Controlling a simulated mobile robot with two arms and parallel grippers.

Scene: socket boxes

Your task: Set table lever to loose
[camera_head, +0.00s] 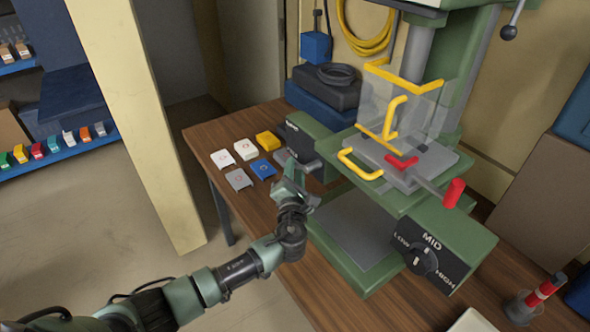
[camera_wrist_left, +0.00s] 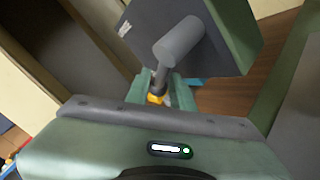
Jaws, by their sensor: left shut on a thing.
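The table lever shows in the left wrist view as a thick grey hub (camera_wrist_left: 180,42) with a thinner arm running down from it, on the dark side plate (camera_wrist_left: 150,30) of a green housing. My left gripper (camera_wrist_left: 158,88) is shut on the lower end of this lever arm; its fingers hide the tip. In the head view my left gripper (camera_head: 292,172) reaches up to the dark plate (camera_head: 300,137) at the left side of the green drill press (camera_head: 400,195). The lever is mostly hidden there by the gripper. Its marked positions are not readable. My right gripper is not in view.
Several small white, yellow, blue and grey boxes (camera_head: 245,150) lie on the wooden table (camera_head: 215,133) left of the press. A MID/LOW/HIGH dial (camera_head: 421,261) faces front. A clear guard (camera_head: 400,100), yellow handle (camera_head: 358,165) and red-ended bar (camera_head: 454,193) sit above the press table.

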